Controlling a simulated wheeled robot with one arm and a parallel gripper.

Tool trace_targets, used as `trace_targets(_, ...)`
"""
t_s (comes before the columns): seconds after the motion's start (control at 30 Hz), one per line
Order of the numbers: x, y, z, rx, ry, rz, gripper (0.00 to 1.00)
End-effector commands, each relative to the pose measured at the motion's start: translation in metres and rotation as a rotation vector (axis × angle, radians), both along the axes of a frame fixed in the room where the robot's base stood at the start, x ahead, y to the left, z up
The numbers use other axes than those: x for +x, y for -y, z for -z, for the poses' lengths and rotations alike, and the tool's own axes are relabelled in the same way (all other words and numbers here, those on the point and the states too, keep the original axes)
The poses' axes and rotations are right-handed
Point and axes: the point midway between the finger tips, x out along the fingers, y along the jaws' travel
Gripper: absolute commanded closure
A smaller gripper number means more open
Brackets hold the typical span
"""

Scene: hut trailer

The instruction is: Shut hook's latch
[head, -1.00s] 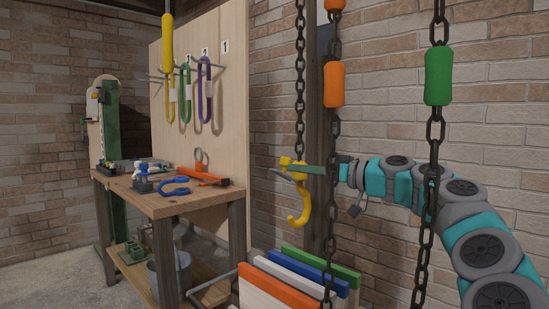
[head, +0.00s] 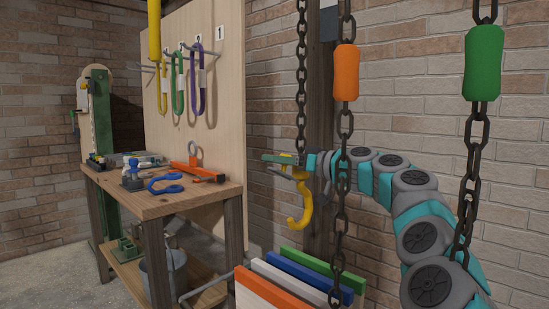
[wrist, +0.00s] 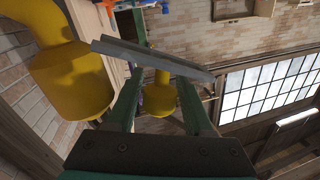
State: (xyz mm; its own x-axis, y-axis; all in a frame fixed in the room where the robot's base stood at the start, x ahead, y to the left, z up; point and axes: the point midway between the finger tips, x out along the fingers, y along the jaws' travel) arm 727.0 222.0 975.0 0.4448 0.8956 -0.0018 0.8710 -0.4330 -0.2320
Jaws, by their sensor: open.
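The yellow hook (head: 301,206) hangs from a dark chain, its bend at the bottom. My gripper (head: 268,158) is at the hook's top, its green fingers pointing left past the yellow body. In the wrist view my gripper (wrist: 160,78) is open, its two green fingers apart. A grey bar (wrist: 150,58), perhaps the latch, slants across in front of the fingers; I cannot tell whether it touches them. A large yellow part (wrist: 72,78) is at left, and a smaller yellow part (wrist: 159,96) shows between the fingers. Whether the latch is shut cannot be told.
Chains with an orange sleeve (head: 346,72) and a green sleeve (head: 483,62) hang in front of my arm. Coloured boards (head: 310,278) stand below the hook. A workbench (head: 150,205) with tools is at left. A brick wall (head: 420,130) is behind.

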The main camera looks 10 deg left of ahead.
Motion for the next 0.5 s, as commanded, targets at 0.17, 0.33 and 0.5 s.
trace_targets(0.17,0.0041,-0.0084,-0.0014,0.001,0.002,0.0,0.48)
trace_targets(0.33,0.0041,-0.0087,-0.001,0.002,0.002,-0.001,0.48)
trace_targets(0.5,0.0041,-0.0086,-0.0007,0.001,0.002,0.0,0.63)
